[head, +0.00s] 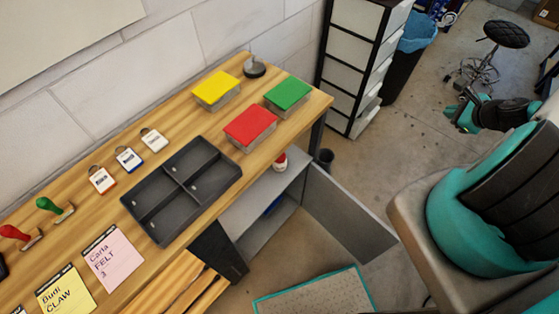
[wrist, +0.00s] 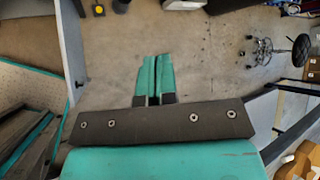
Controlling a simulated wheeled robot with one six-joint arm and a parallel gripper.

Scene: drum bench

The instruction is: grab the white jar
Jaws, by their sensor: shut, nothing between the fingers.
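A small white jar (head: 280,163) with red on it stands on the upper shelf of the open grey cabinet under the bench, in the head view. The bench edge hides part of it. I cannot make it out in the wrist view. My gripper (wrist: 157,60) shows in the wrist view with its two teal fingers together and nothing between them, over bare floor. In the head view my gripper (head: 463,112) is at the right, partly hidden by my arm, well apart from the jar.
The open cabinet door (head: 345,212) juts out right of the shelf. A teal-edged mat (head: 315,291) lies in front. The bench (head: 217,215) overhangs the cabinet. A stool (head: 506,35) is at the far right. Floor between door and arm is clear.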

